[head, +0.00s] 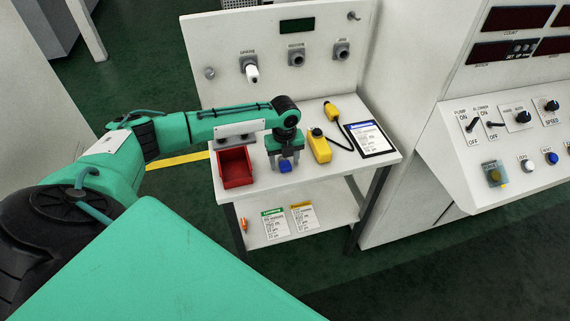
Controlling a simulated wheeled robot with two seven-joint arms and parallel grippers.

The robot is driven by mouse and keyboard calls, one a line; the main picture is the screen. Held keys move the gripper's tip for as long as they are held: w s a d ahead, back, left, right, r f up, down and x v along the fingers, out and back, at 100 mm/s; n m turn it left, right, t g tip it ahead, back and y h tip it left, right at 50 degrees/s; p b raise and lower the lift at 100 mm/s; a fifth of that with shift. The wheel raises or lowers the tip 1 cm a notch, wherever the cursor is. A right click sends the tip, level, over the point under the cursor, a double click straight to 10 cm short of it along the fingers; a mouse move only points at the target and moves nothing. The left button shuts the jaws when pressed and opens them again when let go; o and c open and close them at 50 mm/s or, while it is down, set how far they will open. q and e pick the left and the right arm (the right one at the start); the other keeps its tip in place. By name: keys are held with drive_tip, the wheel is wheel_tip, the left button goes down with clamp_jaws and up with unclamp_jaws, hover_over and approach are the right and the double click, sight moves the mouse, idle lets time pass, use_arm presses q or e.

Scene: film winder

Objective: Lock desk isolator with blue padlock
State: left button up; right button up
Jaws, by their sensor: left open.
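The blue padlock (285,166) lies on the white table top, near its front edge. My left gripper (285,160) points down right over it, with its fingers open on both sides of the padlock. I cannot tell whether the fingers touch it. The control desk (480,150) at the right carries two black switches marked ON and OFF, several knobs and buttons, and a yellow-and-grey unit (494,174). I cannot tell for sure which of these is the isolator. My right gripper is not in view.
On the table, a red bin (235,168) stands left of my left gripper. A yellow handheld meter (320,147) with a cabled yellow probe (332,112) and a clipboard (370,138) lie to the right. The lower shelf (335,208) holds two labelled cards. A panel rises behind the table.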

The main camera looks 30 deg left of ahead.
sight(285, 162)
use_arm(q)
drive_tip(key=shift+c, duration=0.2)
drive_tip(key=c, duration=1.1)
drive_tip(key=shift+o, duration=0.2)
drive_tip(key=shift+r, duration=0.15)
wheel_tip(285, 162, up, 20)
drive_tip(key=b, duration=0.4)
